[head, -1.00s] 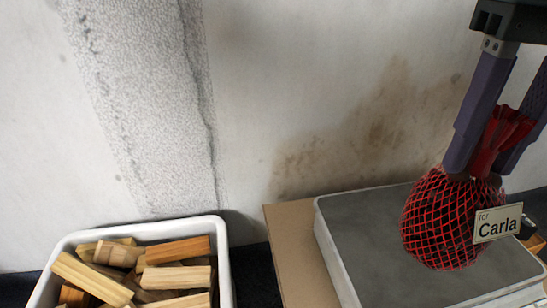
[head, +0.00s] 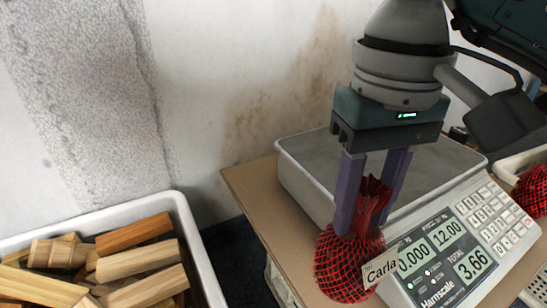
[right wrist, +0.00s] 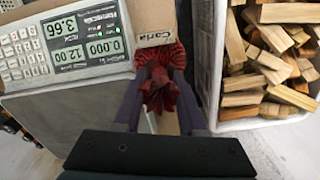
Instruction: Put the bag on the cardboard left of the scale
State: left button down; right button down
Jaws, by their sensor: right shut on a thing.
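The bag (head: 345,268), a red net bag of dark chestnuts with a "Carla" tag, hangs from my right gripper (head: 364,222). The gripper is shut on its gathered red neck; the bag also shows in the right wrist view (right wrist: 160,62). The scale (head: 452,248) has a grey plate and a keypad panel reading 0.000, 12.00 and 3.66. The bag is in front of the plate, just left of the displays. The cardboard (head: 247,197) shows as a brown strip left of the scale. I cannot tell whether the bag touches it. My left gripper is not in view.
A white crate of wood blocks (head: 187,222) stands at the left, with a dark gap between it and the cardboard. Another red net bag (head: 536,190) is at the right edge, by a white container. A stained wall stands behind.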

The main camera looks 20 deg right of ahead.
aim_at(354, 239)
notch_tip(354, 239, down, 5)
jog(key=b, duration=0.2)
jog(key=shift+b, duration=0.3)
jog(key=shift+f, duration=0.15)
jog(key=shift+c, duration=2.4)
grip_release()
